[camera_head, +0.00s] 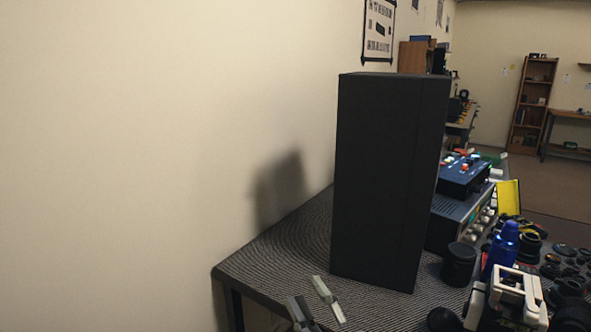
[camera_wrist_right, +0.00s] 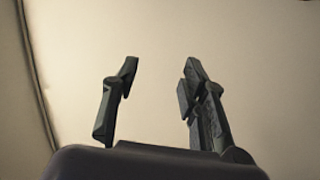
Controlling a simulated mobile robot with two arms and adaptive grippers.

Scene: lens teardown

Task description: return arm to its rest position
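My right gripper (camera_head: 312,300) shows at the bottom of the head view, over or in front of the near left part of the dark ribbed bench top (camera_head: 283,262). In the right wrist view its two dark fingers (camera_wrist_right: 160,75) stand well apart with nothing between them. My left gripper is in neither view.
A tall black box (camera_head: 385,185) stands on the bench just beyond my right gripper. To its right are blue instruments (camera_head: 462,180), a blue bottle (camera_head: 502,250), a dark cylinder (camera_head: 459,265), a white frame-like item (camera_head: 514,290) and several lens parts. A bare wall (camera_head: 150,150) fills the left.

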